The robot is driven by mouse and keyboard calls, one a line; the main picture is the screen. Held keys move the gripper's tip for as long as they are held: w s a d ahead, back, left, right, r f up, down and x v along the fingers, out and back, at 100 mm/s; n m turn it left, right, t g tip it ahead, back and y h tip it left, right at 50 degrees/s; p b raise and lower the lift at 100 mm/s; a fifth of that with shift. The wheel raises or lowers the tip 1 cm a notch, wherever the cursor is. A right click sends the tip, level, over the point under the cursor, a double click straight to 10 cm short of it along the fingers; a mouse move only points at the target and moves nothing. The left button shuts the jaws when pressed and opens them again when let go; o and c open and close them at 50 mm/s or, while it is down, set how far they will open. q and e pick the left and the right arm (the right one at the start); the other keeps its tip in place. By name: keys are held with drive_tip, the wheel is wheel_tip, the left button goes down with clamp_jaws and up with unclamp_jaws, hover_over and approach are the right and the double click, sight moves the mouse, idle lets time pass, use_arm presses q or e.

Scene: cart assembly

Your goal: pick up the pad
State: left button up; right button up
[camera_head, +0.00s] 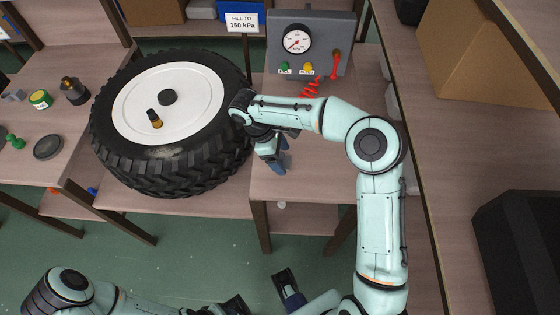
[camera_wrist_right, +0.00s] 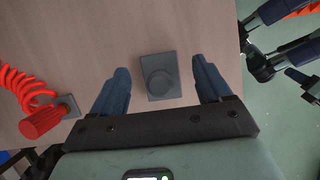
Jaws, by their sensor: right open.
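A grey square pad with a round raised knob (camera_wrist_right: 159,77) lies on the wooden table top in the right wrist view. My right gripper (camera_wrist_right: 160,88) is open, with one blue finger on each side of the pad and a gap to it on both sides. I cannot tell how high the fingers are above the table. In the head view my right gripper (camera_head: 275,158) points down over the small table right of the tyre, and the pad is hidden there. My left gripper (camera_head: 290,288) is at the bottom edge, partly cut off.
A big tyre with a white wheel disc (camera_head: 195,92) lies left of my right gripper. A grey gauge box (camera_head: 338,50) stands behind, with a red coiled hose (camera_head: 312,88). In the wrist view a red cylindrical end (camera_wrist_right: 40,122) sits left of the pad. A cardboard box (camera_head: 490,60) is at right.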

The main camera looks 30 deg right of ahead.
sight(283, 155)
drive_tip(key=shift+x, duration=0.8)
drive_tip(key=c, duration=1.1)
drive_tip(key=shift+r, duration=0.15)
drive_tip(key=shift+c, duration=0.2)
wheel_tip(283, 155, up, 20)
drive_tip(key=p, duration=0.3)
drive_tip(key=shift+p, duration=0.3)
